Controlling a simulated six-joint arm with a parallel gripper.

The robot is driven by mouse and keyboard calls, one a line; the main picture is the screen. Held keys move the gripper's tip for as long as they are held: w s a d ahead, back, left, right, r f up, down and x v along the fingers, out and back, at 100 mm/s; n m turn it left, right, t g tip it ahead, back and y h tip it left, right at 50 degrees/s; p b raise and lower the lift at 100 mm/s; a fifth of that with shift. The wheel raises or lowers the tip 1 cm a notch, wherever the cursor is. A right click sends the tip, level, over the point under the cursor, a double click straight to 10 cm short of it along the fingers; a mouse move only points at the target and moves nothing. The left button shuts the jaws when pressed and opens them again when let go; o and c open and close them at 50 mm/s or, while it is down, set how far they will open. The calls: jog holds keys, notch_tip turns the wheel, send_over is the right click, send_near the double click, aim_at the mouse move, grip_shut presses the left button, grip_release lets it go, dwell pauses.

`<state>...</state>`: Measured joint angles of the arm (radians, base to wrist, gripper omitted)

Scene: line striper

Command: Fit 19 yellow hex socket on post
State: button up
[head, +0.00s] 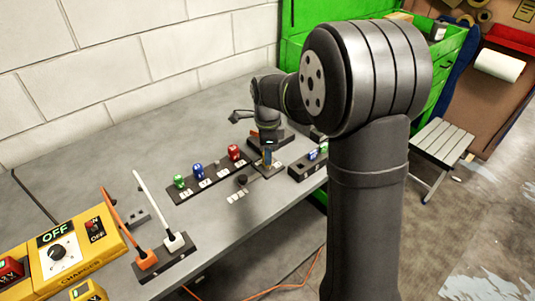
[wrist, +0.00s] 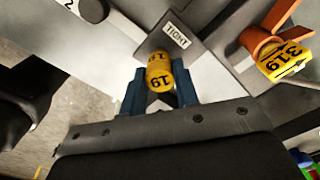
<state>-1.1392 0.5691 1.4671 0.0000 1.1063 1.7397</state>
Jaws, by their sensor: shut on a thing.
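The yellow hex socket (wrist: 159,73), marked 19, sits between the blue fingers of my gripper (wrist: 158,84) in the wrist view. The gripper is shut on it. Beyond the socket is a dark block with a TIGHT label (wrist: 176,34); whether the socket touches it I cannot tell. The rack holds green (head: 179,181), blue (head: 197,169) and red (head: 233,153) sockets. A small bare post (head: 216,163) shows between blue and red.
A yellow piece marked 319 (wrist: 287,61) with an orange part is at the right in the wrist view. A dark knob (head: 241,180) lies in front of the rack. Orange and white handles (head: 174,240) and a yellow charger box (head: 65,250) stand at the left.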

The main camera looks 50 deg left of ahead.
jog(key=shift+r, duration=1.5)
send_near(217, 162)
jog(key=shift+n, duration=0.4)
jog(key=shift+a+f, duration=0.1)
jog(key=shift+f, duration=1.95)
jog(key=shift+f, duration=1.7)
jog(key=o, duration=1.4)
